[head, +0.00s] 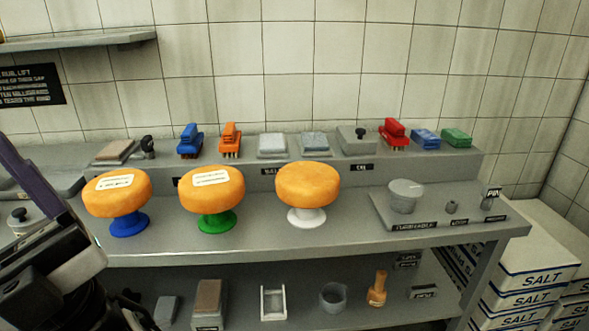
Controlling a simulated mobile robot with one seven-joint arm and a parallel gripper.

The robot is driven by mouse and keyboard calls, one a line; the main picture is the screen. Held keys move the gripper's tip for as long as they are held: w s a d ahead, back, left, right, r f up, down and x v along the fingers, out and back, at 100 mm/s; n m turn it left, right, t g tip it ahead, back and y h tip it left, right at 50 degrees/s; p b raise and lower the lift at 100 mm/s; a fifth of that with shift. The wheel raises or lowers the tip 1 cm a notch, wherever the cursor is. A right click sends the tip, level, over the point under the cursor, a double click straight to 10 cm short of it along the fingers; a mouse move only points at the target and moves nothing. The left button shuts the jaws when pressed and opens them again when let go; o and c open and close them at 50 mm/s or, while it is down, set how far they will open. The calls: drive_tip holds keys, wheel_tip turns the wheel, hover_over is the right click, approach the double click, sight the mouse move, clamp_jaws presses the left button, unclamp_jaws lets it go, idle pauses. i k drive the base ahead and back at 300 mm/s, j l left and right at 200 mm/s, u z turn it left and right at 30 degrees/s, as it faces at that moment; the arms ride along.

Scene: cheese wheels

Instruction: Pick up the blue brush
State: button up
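The blue brush (189,140) stands on the raised back ledge of the bench, left of the middle, with a blue top and an orange-red lower part. An orange brush (230,139) stands close to its right. A red brush (394,134) is farther right on the same ledge. My dark arm and wrist fill the lower left corner, in front of the bench and well apart from the blue brush. The fingertips of my gripper cannot be made out, so its opening does not show.
Three orange cheese wheels stand in front of the ledge on a blue stand (130,224), a green stand (217,225) and a white stand (306,217). Blue (426,139) and green (457,138) blocks sit at the ledge's right. Salt boxes (525,275) are stacked at right.

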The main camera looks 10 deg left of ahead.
sight(190, 145)
drive_tip(key=i+u, duration=0.1)
drive_tip(key=u, duration=0.35)
drive_tip(key=i+u, duration=0.1)
drive_tip(key=u, duration=0.35)
drive_tip(key=i+u, duration=0.1)
drive_tip(key=u, duration=0.35)
drive_tip(key=i+l, duration=0.4)
drive_tip(key=i, duration=0.7)
